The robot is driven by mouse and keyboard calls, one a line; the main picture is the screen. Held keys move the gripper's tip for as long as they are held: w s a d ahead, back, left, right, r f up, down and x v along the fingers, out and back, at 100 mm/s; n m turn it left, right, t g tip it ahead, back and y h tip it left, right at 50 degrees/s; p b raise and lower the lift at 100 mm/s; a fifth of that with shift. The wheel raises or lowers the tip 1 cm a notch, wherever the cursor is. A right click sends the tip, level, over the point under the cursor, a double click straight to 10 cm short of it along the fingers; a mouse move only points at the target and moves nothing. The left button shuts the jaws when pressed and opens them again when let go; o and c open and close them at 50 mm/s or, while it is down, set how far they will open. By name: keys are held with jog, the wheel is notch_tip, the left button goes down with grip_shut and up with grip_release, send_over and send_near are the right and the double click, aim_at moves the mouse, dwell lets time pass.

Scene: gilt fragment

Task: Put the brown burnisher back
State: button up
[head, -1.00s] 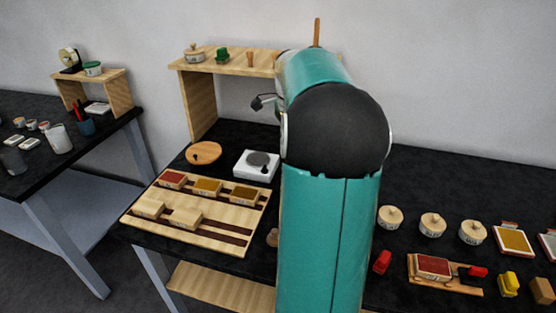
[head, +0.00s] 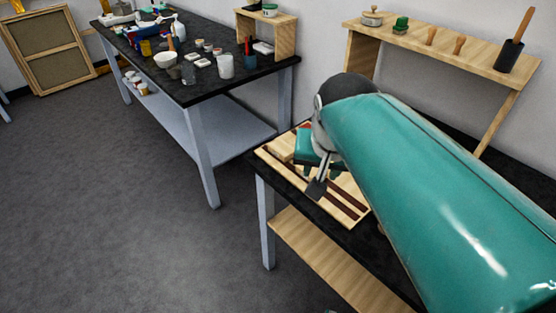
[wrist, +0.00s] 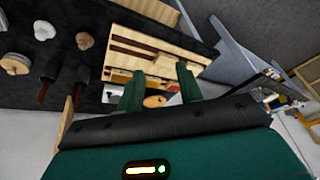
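My gripper (head: 318,172) is over the wooden slotted tray (head: 352,208) on the near bench in the head view. I cannot tell for sure which object is the brown burnisher. Two brown wooden pegs (head: 430,36) stand on the shelf in the head view. My arm hides part of the tray and the bench.
The wall shelf (head: 440,52) also holds a pot, a green item and a black cup (head: 509,56) with a wooden stick.

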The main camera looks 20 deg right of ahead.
jog(key=s+a+f+n+t+y, duration=0.1)
jog(key=s+a+f+n, duration=0.1)
jog(key=s+a+n, duration=0.2)
jog(key=shift+s+a+f+n, duration=0.4)
jog(key=shift+a+n, duration=0.3)
jog(key=shift+a, duration=0.3)
